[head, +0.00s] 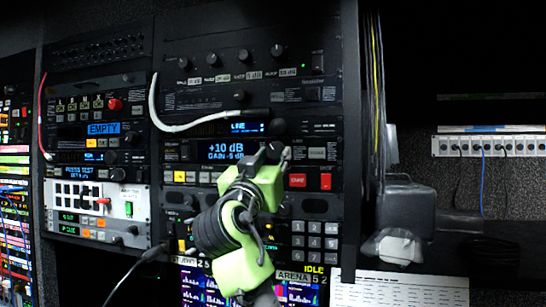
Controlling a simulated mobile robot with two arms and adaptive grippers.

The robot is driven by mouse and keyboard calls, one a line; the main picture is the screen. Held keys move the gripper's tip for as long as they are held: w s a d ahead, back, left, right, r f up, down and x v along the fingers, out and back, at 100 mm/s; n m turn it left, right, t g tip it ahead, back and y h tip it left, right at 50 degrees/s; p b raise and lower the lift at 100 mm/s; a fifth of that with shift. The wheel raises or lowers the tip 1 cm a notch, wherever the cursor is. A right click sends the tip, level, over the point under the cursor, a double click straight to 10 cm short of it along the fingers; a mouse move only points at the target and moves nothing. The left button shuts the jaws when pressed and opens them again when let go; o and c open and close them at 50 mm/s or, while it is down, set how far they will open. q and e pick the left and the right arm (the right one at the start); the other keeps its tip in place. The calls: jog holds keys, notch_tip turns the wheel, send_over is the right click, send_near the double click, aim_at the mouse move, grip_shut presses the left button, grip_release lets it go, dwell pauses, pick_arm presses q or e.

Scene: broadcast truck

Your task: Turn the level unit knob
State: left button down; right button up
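The level unit (222,150) is a dark rack panel in the middle of the head view. Its blue display reads +10 dB and GAIN -5 dB. Its knob (274,150) is dark and round, right of the display, partly hidden by my gripper. My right gripper (268,158) reaches up from below, its green and black body covering the panel's lower middle. Its fingertips are at the knob or just in front of it. I cannot tell whether they touch it or how far they are open. My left gripper is not in view.
Above is a LINE unit (247,127) with its own knob (277,127). Red buttons (298,181) sit right of my gripper, and a keypad (314,235) lies below them. A white cable (192,126) loops at left. A patch strip (487,146) is at far right.

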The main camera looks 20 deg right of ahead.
jog(key=shift+n, duration=0.5)
jog(key=shift+d+n+t+y+b, duration=0.1)
jog(key=shift+n+t+y+b, duration=0.3)
jog(key=shift+n+y+b, duration=0.4)
jog(key=n, duration=0.2)
jog(key=n+y, duration=0.1)
jog(key=n, duration=0.1)
jog(key=shift+s+d+t+y, duration=0.1)
jog(key=shift+s+t+y, duration=0.05)
jog(key=shift+t+y, duration=0.2)
jog(key=n, duration=0.1)
jog(key=n+y, duration=0.2)
jog(key=shift+d+r+n, duration=0.15)
jog(key=shift+r+n, duration=0.1)
jog(key=shift+n, duration=0.15)
jog(key=shift+s+r+n+y+p, duration=0.1)
jog(key=shift+n+y+p, duration=0.35)
jog(key=shift+n, duration=0.95)
jog(key=shift+s+n+y+p, duration=0.1)
jog(key=shift+n+y+p, duration=0.15)
jog(key=shift+n+y, duration=0.75)
jog(key=shift+n, duration=0.6)
jog(key=o, duration=1.1)
jog(key=shift+w, duration=0.1)
